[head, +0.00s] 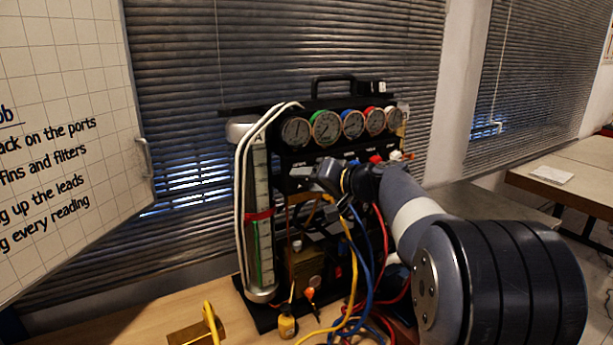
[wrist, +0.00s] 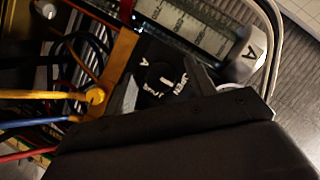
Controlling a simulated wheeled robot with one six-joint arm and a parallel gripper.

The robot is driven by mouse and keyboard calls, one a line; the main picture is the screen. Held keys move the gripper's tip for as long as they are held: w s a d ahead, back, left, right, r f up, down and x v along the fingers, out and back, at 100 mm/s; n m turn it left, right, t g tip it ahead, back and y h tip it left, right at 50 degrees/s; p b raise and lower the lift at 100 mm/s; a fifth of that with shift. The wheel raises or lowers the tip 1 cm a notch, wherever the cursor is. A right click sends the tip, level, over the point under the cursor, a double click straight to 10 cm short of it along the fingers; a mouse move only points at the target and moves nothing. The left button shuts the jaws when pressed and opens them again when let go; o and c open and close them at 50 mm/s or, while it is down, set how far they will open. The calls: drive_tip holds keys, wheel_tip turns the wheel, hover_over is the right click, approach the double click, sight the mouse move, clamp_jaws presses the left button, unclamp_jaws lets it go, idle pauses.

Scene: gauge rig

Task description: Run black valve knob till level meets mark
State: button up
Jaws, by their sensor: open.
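The black valve knob (wrist: 155,76) with white lettering shows in the wrist view, between the two fingers of my gripper (wrist: 166,88). The fingers are open on either side of it; contact cannot be made out. In the head view my gripper (head: 322,176) is at the rig's upper left, just right of the tube, and hides the knob. The upright sight tube (head: 260,185) has a pale scale, a red mark band (head: 258,216) and a green column below the band. The gap between level and mark is too small to read. The wrist view shows part of the tube (wrist: 190,25) beside an "A" label.
A row of several dial gauges (head: 353,124) tops the rig. White hoses loop over the tube. Yellow, blue and red hoses (head: 366,260) hang below my gripper. A small yellow bottle (head: 287,323) and a brass block (head: 195,333) are on the bench in front.

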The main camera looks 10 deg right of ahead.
drive_tip(key=shift+w+a+f, duration=0.2)
drive_tip(key=shift+w+a, duration=0.15)
drive_tip(key=shift+w, duration=0.15)
drive_tip(key=c, duration=1)
